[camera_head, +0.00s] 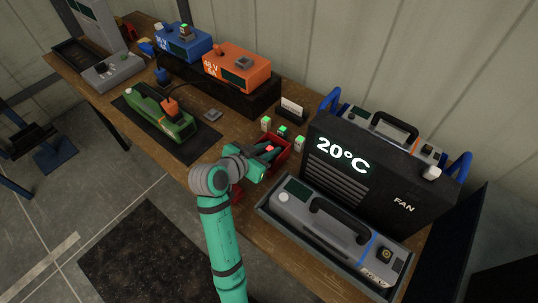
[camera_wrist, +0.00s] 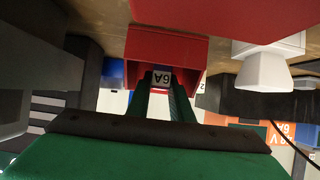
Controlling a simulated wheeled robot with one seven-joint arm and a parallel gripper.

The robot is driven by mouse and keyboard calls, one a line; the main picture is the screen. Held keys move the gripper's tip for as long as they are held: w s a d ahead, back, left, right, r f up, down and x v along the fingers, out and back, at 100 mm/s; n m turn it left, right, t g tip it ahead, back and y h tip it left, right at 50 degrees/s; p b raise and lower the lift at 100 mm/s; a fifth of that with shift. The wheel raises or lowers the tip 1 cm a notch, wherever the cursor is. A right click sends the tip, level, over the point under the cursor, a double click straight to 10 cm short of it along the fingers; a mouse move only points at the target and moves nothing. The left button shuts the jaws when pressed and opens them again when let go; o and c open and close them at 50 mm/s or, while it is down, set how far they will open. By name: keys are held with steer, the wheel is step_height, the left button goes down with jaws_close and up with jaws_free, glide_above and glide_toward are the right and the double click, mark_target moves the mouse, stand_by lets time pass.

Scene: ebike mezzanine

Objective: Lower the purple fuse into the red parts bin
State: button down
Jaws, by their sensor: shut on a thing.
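The red parts bin (camera_head: 285,152) stands on the workbench in front of the black fan unit. It also fills the upper middle of the wrist view (camera_wrist: 195,48). My gripper (camera_head: 270,150) is at the bin in the head view.
Small white blocks with green tops (camera_head: 266,123) stand close behind the bin. The black fan unit (camera_head: 390,175) and a grey case in a tray (camera_head: 330,225) crowd the right. A green device (camera_head: 160,112) lies on a dark mat to the left.

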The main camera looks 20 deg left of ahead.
steer(key=shift+f, duration=0.1)
steer(key=c, duration=1.5)
jaws_free()
steer(key=shift+s, duration=0.1)
steer(key=v, duration=1)
steer(key=shift+s+a, duration=0.1)
steer(key=shift+s, duration=0.2)
